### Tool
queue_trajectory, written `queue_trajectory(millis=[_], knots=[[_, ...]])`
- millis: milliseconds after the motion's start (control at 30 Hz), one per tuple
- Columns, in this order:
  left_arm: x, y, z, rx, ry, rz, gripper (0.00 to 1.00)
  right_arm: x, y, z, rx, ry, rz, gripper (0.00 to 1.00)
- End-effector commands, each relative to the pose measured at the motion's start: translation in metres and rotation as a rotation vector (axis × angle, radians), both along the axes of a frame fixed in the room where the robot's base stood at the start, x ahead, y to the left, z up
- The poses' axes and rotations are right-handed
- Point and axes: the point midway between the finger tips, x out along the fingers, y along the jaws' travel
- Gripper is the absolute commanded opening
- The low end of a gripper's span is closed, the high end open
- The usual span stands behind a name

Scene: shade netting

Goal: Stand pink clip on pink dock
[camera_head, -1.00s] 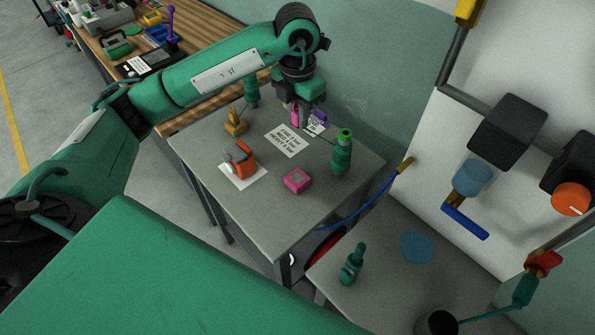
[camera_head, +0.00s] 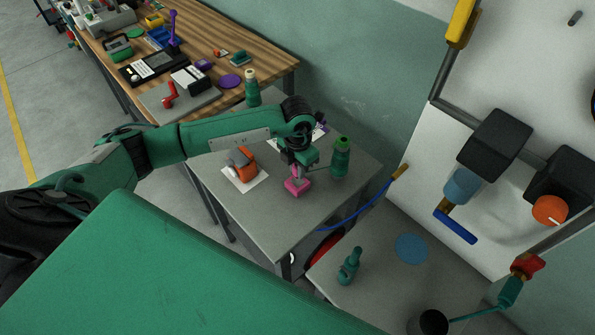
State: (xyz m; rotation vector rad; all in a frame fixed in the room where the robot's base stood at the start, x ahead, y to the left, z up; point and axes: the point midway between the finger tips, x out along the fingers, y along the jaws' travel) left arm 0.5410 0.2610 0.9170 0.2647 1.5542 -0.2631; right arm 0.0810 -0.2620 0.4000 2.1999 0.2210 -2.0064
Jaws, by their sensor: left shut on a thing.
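The pink dock (camera_head: 297,188) is a small block on the grey table, right of its middle. My left gripper (camera_head: 299,171) is directly above the dock, shut on the pink clip (camera_head: 300,177). Little of the clip shows between the gripper and the dock, and the two pinks run together. I cannot tell whether the clip touches the dock or stands in it. My right gripper is not in view.
A teal bottle (camera_head: 340,160) with a green top stands close right of the gripper. An orange and grey device (camera_head: 242,164) sits on white paper to the left. The grey table (camera_head: 265,228) is clear in front.

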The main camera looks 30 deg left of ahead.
Motion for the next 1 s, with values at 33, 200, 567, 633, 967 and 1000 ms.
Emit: queue_trajectory(millis=[33,200,567,633,967,1000], knots=[[-0.001,0.0,-0.007,-0.001,0.004,0.001,0.0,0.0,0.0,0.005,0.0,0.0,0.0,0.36],[0.0,0.0,-0.028,0.0,0.002,0.001,0.0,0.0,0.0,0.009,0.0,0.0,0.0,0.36],[0.0,0.0,-0.032,-0.001,0.0,0.001,0.23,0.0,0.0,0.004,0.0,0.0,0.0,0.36],[0.0,0.0,-0.031,-0.001,0.0,0.001,0.37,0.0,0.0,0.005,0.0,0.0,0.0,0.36],[0.0,0.0,-0.03,-0.001,0.0,0.001,0.41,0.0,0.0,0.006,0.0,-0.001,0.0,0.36],[0.0,0.0,-0.028,-0.001,0.0,0.001,0.41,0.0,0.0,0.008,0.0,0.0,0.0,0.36]])
